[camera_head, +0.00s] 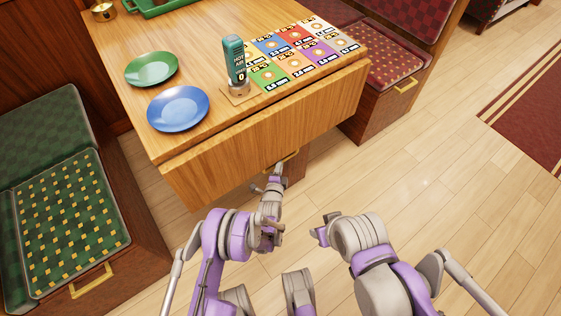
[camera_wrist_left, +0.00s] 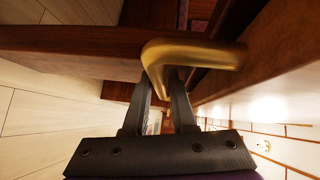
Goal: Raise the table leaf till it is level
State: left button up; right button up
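The wooden table leaf (camera_head: 225,165) hangs down along the near edge of the table (camera_head: 205,60), its face sloping steeply below the tabletop. A brass handle (camera_head: 289,158) sits at the leaf's lower edge, right of its middle. My left gripper (camera_head: 279,168) is at this handle. In the left wrist view the bent brass handle (camera_wrist_left: 190,54) passes between the two dark fingers (camera_wrist_left: 163,82), which look shut on it; the tips are partly hidden behind it. My right gripper (camera_head: 322,232) is apart from the leaf, over the floor; its fingers are too small to read.
On the tabletop stand a green plate (camera_head: 151,68), a blue plate (camera_head: 178,108), a teal bottle (camera_head: 235,62), a colourful chart (camera_head: 290,58), a green tray (camera_head: 155,8) and a brass cup (camera_head: 103,12). A green bench (camera_head: 70,220) and red bench (camera_head: 375,60) flank the table. Floor is clear at right.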

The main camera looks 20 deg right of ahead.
pick_arm(q)
grip_shut()
dwell(1.1)
